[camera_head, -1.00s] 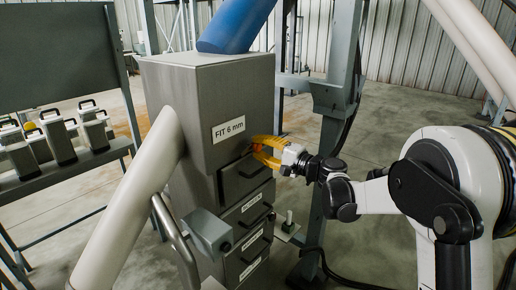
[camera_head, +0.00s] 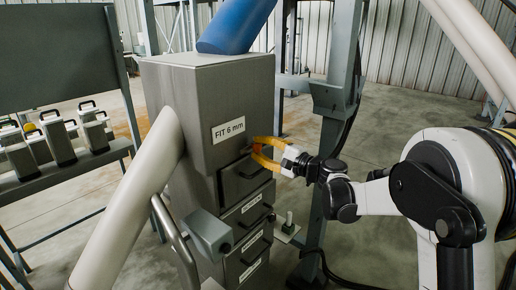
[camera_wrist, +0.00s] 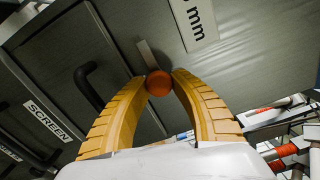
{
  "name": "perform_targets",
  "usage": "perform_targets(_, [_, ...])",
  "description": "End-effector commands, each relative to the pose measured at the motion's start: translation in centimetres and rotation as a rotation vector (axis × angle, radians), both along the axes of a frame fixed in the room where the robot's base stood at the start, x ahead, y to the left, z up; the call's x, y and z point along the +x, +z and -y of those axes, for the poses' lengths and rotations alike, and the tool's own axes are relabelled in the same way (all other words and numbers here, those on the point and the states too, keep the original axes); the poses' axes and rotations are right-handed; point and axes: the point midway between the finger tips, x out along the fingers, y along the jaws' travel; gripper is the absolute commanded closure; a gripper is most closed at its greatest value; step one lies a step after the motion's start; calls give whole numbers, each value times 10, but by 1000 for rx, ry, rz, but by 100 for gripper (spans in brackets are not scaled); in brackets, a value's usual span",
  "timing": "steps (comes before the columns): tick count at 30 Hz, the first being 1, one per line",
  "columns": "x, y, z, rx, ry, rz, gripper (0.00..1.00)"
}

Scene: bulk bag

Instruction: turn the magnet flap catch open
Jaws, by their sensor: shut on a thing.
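The catch shows in the wrist view as an orange round knob (camera_wrist: 159,83) beside a short pale grey bar (camera_wrist: 147,55), on the dark grey housing face. My gripper (camera_wrist: 159,79) has two ribbed yellow fingers, bowed around the knob with their tips against its sides; it is shut on the knob. In the head view, my gripper (camera_head: 254,147) reaches from the right to the housing (camera_head: 235,95) labelled "FIT 6 mm", near its lower right edge.
Drawers with black handles (camera_head: 250,172) sit below the housing; one label (camera_wrist: 47,120) reads "SCREEN". A grey steel post (camera_head: 335,120) stands close behind my wrist. A pale sloping pipe (camera_head: 130,200) and a grey box (camera_head: 211,236) are in front. A shelf (camera_head: 65,170) with containers is left.

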Motion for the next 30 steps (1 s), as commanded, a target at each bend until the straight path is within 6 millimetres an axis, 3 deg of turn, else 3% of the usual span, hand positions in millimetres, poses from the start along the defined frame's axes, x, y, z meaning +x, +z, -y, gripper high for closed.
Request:
perform_targets(1, [0, 1, 0, 2, 0, 0, 100])
perform_targets(2, [0, 1, 0, 2, 0, 0, 63])
perform_targets(3, [0, 1, 0, 1, 0, 0, 51])
perform_targets(4, [0, 1, 0, 1, 0, 0, 49])
perform_targets(16, [-5, 0, 8, 1, -1, 0, 49])
perform_targets(30, [-63, 0, 82, 0, -2, 0, 49])
